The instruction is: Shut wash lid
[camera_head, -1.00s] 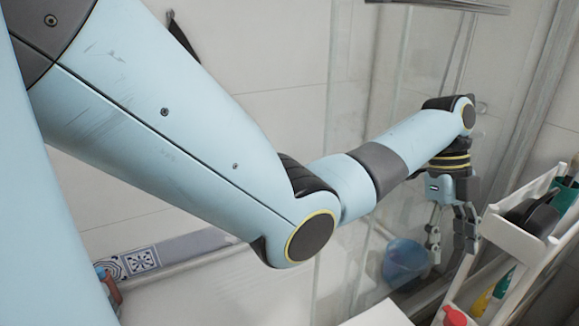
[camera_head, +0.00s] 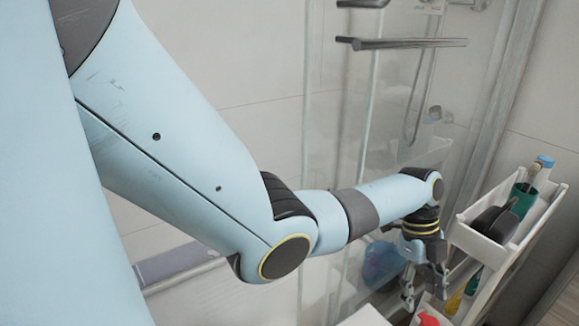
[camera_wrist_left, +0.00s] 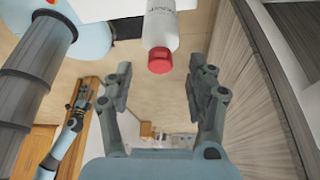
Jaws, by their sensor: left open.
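A white bottle (camera_wrist_left: 160,20) with a red cap (camera_wrist_left: 159,61) shows at the top of the left wrist view, its cap pointing towards the fingers. In the head view a red cap (camera_head: 428,319) shows at the bottom edge, beside the white cart (camera_head: 470,240); the rest of it is cut off. My left gripper (camera_head: 424,288) is open and empty just above that red cap. In the left wrist view the cap lies between the lines of the two fingers (camera_wrist_left: 160,82), apart from both. A small, distant arm, apparently my right, ends in a dark gripper (camera_wrist_left: 80,97); its jaws are too small to judge.
The cart holds a black item (camera_head: 494,222), a green container (camera_head: 523,200) and yellow and green bottles lower down. A blue bucket (camera_head: 382,262) stands behind my left gripper. Glass panels and a metal bar (camera_head: 405,43) are behind.

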